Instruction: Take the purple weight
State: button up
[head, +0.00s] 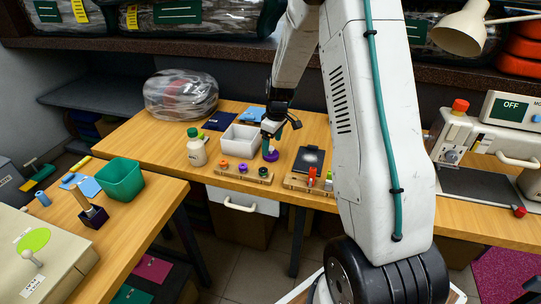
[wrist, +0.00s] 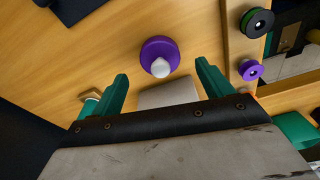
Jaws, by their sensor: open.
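The purple weight (wrist: 156,46) is a round purple disc with a pale knob on the wooden table. In the wrist view it lies just beyond and between my fingertips. It also shows in the head view (head: 271,156), right below my gripper (head: 282,140). My gripper (wrist: 161,70) is open, with its two green fingers apart and nothing between them. I cannot tell how high the fingertips are above the weight.
A wooden rack (head: 255,176) with coloured spools, one purple, stands at the table's front edge. A white bin (head: 239,141) and a bottle (head: 196,148) are to the left. A dark tablet-like plate (head: 310,159) and another rack (head: 297,183) are to the right.

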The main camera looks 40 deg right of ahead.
aim_at(271, 147)
notch_tip(271, 147, down, 4)
jog(key=shift+w+a+f, duration=0.15)
jog(key=c, duration=1.2)
jog(key=shift+r, duration=0.6)
jog(key=r, duration=0.1)
jog(key=s+r, duration=0.1)
jog(key=shift+d+r, duration=0.35)
jog(key=shift+d, duration=0.05)
jog(key=s+d, duration=0.3)
jog(key=s, duration=0.1)
jog(key=s+d, duration=0.2)
jog(key=s, duration=0.2)
jog(key=s+d+r, duration=0.1)
jog(key=s+d, duration=0.2)
jog(key=s, duration=0.1)
jog(key=shift+d+r, duration=0.1)
jog(key=shift+d, duration=0.25)
